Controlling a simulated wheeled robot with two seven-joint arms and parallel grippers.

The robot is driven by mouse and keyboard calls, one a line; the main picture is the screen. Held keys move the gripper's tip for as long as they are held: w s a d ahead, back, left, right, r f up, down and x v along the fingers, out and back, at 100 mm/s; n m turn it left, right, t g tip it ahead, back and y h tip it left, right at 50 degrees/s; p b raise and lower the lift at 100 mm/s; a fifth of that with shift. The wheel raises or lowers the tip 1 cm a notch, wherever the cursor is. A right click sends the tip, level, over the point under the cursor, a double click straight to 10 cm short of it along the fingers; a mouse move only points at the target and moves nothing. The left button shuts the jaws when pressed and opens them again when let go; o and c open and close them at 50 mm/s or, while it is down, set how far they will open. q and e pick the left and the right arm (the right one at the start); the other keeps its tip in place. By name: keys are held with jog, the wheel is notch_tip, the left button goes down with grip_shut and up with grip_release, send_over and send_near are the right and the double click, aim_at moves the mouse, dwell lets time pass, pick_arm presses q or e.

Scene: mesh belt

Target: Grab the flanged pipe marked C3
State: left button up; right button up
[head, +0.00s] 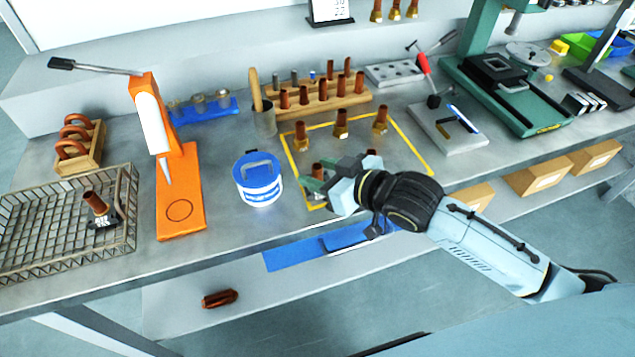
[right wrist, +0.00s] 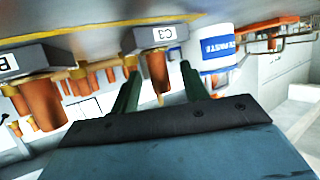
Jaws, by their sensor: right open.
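The flanged pipe marked C3 shows in the right wrist view (right wrist: 157,70), a copper tube on a grey block with a white C3 label. It appears upside down there, between my two finger lines. In the head view a copper pipe top (head: 318,171) beside my fingers seems to be the same pipe; its base is hidden. My right gripper (head: 326,180) is open at the front left of the yellow-outlined area, and its fingers (right wrist: 160,78) show no contact with the pipe. A neighbouring pipe marked B (right wrist: 38,85) is at the left in the wrist view. My left gripper is out of view.
A blue-and-white paste tub (head: 260,192) stands close left of my gripper. Several brass-flanged pipes (head: 341,125) stand behind it. A wire mesh basket (head: 128,215) at the left holds one flanged pipe (head: 97,205). An orange press (head: 180,215) stands between basket and tub.

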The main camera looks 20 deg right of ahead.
aim_at(310, 171)
jog(key=shift+x, duration=1.55)
jog(key=shift+s, duration=0.1)
jog(key=shift+c, duration=0.5)
grip_shut()
